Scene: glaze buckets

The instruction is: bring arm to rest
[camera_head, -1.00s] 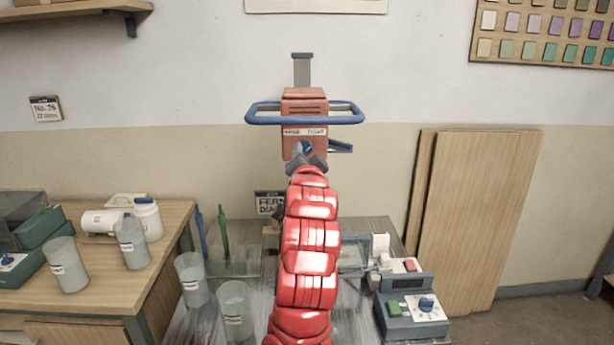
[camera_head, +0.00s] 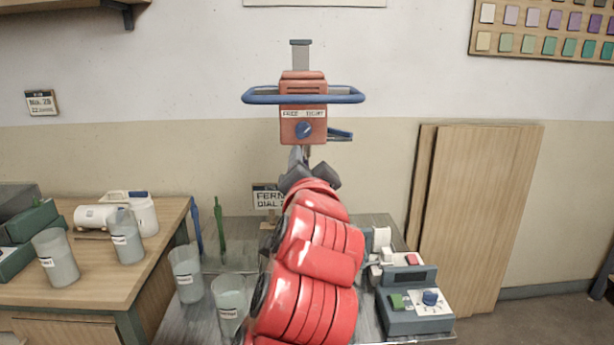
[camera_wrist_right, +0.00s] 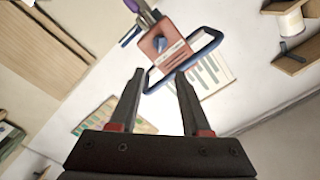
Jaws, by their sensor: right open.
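My right arm rises from the bottom centre of the head view. Its right gripper (camera_head: 309,180) is just below an orange-red box (camera_head: 303,116) with a blue dial and a blue loop handle (camera_head: 262,97). In the right wrist view the two dark fingers of the gripper (camera_wrist_right: 160,77) stand apart with nothing between them. The orange-red box (camera_wrist_right: 166,42) is beyond the fingertips, apart from them. My left gripper is not in view.
A grey worktable (camera_head: 210,318) below holds clear labelled cups (camera_head: 187,273) and a grey-green device with a blue dial (camera_head: 413,311). A wooden table (camera_head: 110,290) with jars stands at left. Wooden boards (camera_head: 485,215) lean on the wall at right.

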